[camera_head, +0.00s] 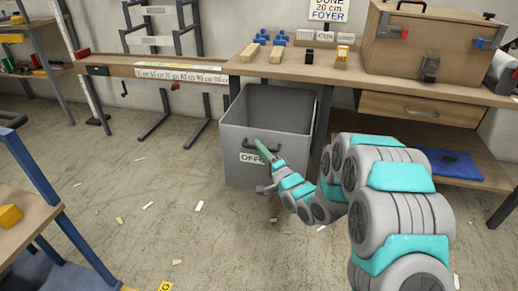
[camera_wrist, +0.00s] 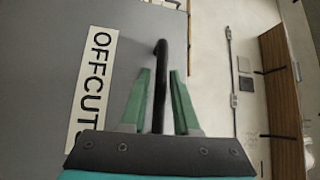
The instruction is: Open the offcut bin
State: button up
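The offcut bin (camera_head: 235,140) is a grey box below the workbench, with its dark interior showing at the top. Its front carries a white label, partly hidden by my gripper in the head view and reading "OFFCUT" in the wrist view (camera_wrist: 92,85). A black bar handle (camera_head: 249,144) sits above the label. My gripper (camera_head: 263,150) is at the right part of the handle. In the wrist view the green fingers (camera_wrist: 161,75) stand on either side of the black handle (camera_wrist: 159,55), with narrow gaps showing. Contact is not visible.
The workbench (camera_head: 190,72) runs along the wall, carrying wood blocks and a large wooden case (camera_head: 425,45). A drawer (camera_head: 415,107) and a blue mat (camera_head: 450,163) are at the right. Another table (camera_head: 35,225) stands at the lower left. The floor before the bin has scattered scraps.

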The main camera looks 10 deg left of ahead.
jog(key=r+v, duration=0.1)
jog(key=v, duration=0.6)
jog(key=shift+f+b, duration=0.35)
jog(key=shift+f, duration=0.2)
jog(key=shift+d, duration=0.1)
jog(key=d+f+n+g+h, duration=0.1)
jog(key=d+n+g+h, duration=0.15)
jog(key=d+h, duration=0.75)
jog(key=s+d+n+g+h, duration=0.25)
jog(key=s+d, duration=0.55)
jog(key=d, duration=0.5)
jog(key=s+d+r+g, duration=0.1)
jog(key=s+r+g, duration=0.1)
jog(key=s, duration=1)
jog(key=s+d+r+n+g+h, duration=0.1)
jog(key=s+g, duration=0.3)
jog(key=s, duration=0.7)
jog(key=s+d+r+n+g, duration=0.1)
jog(key=s+d+r+g, duration=0.1)
jog(key=s, duration=1)
jog(key=shift+s+d+r+g, duration=0.35)
jog(key=shift+r+g, duration=0.2)
jog(key=shift+g, duration=0.55)
